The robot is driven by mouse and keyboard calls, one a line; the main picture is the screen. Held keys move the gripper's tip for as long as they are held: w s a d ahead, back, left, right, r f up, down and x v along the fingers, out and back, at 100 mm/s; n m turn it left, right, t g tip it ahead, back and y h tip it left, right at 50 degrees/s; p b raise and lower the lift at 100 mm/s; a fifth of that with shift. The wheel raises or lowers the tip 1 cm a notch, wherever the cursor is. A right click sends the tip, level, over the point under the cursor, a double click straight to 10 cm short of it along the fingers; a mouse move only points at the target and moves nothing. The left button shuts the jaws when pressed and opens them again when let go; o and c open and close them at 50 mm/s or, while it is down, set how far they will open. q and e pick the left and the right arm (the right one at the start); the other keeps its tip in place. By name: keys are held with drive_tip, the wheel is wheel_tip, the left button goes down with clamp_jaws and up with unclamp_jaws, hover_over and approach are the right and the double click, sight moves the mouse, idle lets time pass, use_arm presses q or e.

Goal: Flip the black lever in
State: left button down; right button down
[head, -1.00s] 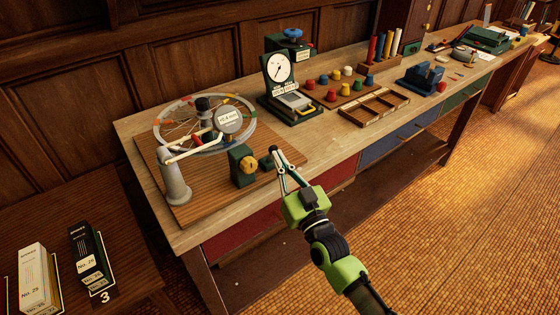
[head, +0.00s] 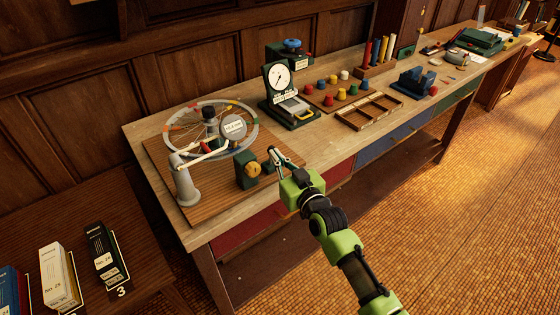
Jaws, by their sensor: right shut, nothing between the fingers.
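A wheel fixture stands on a brown wooden board (head: 225,196) at the near end of the long bench. It has a spoked wheel (head: 176,127) with coloured rim marks, a round dial gauge (head: 234,127) and a grey post (head: 186,187). My left gripper is out of view.
A dial press (head: 278,76) stands behind, to the right. Coloured pegs on a board (head: 322,101), a wooden compartment tray (head: 369,112) and a blue block (head: 414,82) lie farther along the bench. Boxes (head: 58,275) stand on a lower table at left.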

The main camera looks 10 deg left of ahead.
drive_tip(key=shift+w+a+r+g+h+p, duration=0.35)
drive_tip(key=shift+r+g+p, duration=0.2)
drive_tip(key=shift+p, duration=0.3)
drive_tip(key=shift+w+a, duration=0.1)
drive_tip(key=shift+w, duration=0.05)
drive_tip(key=shift+x, duration=0.85)
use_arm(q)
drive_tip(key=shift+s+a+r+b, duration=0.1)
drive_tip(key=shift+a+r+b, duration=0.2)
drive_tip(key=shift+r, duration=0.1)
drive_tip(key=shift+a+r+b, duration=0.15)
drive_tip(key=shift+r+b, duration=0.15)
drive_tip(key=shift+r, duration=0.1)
use_arm(e)
drive_tip(key=shift+w+a+r, duration=0.3)
drive_tip(key=shift+w+a, duration=0.3)
drive_tip(key=shift+a, duration=0.2)
drive_tip(key=shift+w+a, duration=0.1)
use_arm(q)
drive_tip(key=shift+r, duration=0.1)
